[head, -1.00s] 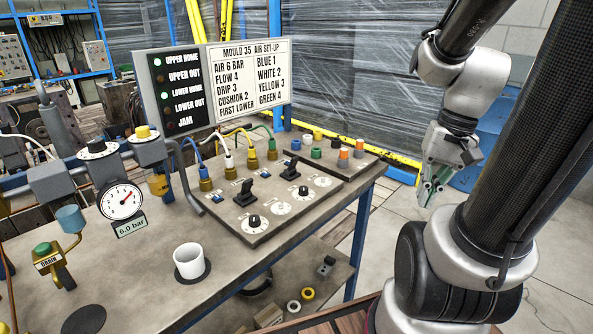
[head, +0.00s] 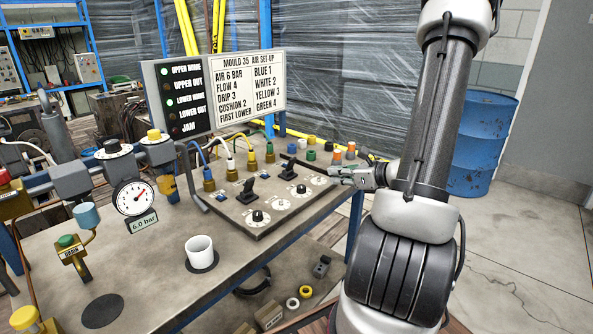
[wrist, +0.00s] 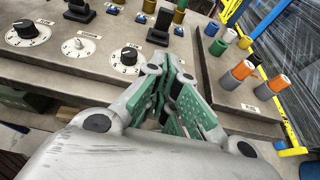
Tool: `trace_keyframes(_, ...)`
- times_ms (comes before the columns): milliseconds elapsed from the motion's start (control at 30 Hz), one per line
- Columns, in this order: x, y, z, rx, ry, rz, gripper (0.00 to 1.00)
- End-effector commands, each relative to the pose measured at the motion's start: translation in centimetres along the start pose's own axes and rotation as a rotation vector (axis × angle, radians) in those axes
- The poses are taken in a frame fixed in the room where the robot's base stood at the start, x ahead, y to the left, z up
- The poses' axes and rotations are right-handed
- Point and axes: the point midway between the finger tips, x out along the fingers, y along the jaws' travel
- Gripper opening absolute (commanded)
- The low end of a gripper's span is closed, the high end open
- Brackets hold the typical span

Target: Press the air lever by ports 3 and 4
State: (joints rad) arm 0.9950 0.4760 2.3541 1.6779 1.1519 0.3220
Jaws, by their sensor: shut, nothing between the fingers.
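My gripper (head: 334,173) is shut and empty, with green finger pads. It is to the right of the near lever, around the panel's right edge, apart from both levers. In the wrist view its fingertips (wrist: 173,72) point up toward the panel.
Black dials (head: 258,217) sit on the panel's front part. A side block with coloured plugs (head: 336,153) lies right of the panel. A sign board (head: 250,90) stands behind. A white cup (head: 200,250) and a gauge (head: 134,197) are at the left. A blue drum (head: 480,145) stands right.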

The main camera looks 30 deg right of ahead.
Motion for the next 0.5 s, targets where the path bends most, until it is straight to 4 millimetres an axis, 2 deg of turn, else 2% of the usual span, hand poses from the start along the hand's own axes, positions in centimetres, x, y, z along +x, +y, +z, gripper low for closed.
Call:
trace_keyframes(333,0.0,0.2,0.0,0.009,0.001,0.006,0.00)
trace_keyframes(500,1.3,0.3,0.0,0.009,0.001,0.010,0.00)
